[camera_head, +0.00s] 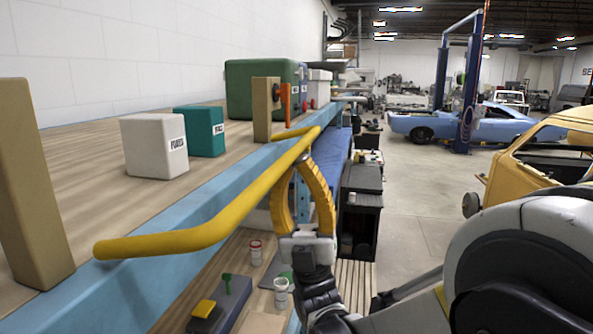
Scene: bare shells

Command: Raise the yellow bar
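The yellow bar (205,236) is a long bent tube along the front edge of the workbench. Its near end lies low at the left, and its far end bends back towards the bench by a wooden post. My gripper (299,162) reaches up from below to the far part of the bar. Its yellow-orange fingers bow outward and draw together at the tips, on the bar. The bar hides part of the tips, but they look closed on it.
On the workbench (85,150) stand a near wooden post (32,190), a white box (154,146), a teal box (199,130), a far post (262,108) and a green case (245,82). A lower shelf holds cups (281,292). Open floor (420,190) lies to the right.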

